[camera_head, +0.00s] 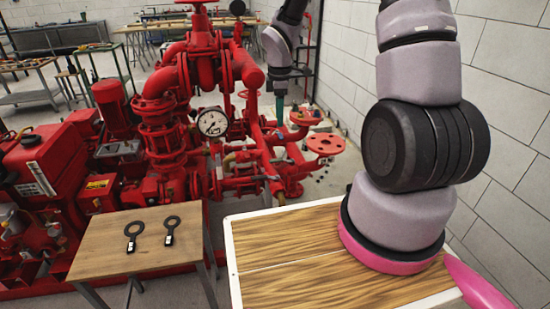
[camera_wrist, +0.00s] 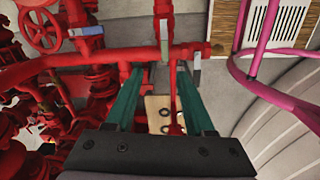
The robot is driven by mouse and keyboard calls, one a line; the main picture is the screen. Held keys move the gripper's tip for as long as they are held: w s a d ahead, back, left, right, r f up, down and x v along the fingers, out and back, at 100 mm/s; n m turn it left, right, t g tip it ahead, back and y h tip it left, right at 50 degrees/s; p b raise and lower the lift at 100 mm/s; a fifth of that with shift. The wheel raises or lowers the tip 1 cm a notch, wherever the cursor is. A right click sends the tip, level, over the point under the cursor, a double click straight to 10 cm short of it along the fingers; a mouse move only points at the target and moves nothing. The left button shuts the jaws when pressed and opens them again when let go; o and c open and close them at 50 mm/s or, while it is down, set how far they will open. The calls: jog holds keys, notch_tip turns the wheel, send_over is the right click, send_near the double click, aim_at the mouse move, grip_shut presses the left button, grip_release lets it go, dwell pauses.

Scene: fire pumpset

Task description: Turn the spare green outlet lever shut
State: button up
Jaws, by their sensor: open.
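My gripper (camera_wrist: 161,80) is open, its two teal fingers spread apart with nothing held between them. In the head view, my gripper (camera_head: 280,112) points down over the red pipework. In the wrist view, a narrow greenish lever (camera_wrist: 164,42) stands by the red cross pipe (camera_wrist: 110,56), just beyond the fingertips. A second pale, greenish lever (camera_wrist: 197,66) lies to the right of the right fingertip. I cannot tell which of them is the spare outlet lever. In the head view the levers are too small to make out clearly.
A blue-grey lever (camera_wrist: 86,31) and a red handwheel (camera_wrist: 38,28) are at the upper left in the wrist view. A small wooden table (camera_head: 115,255) holds two black ring-ended tools (camera_head: 171,230).

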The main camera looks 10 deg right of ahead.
jog(key=n, duration=0.2)
send_over(275, 160)
notch_tip(275, 160, down, 4)
jog(key=shift+g, duration=0.3)
notch_tip(275, 160, down, 11)
jog(key=shift+r, duration=0.1)
grip_shut()
jog(key=shift+w, duration=0.1)
dwell(1.0)
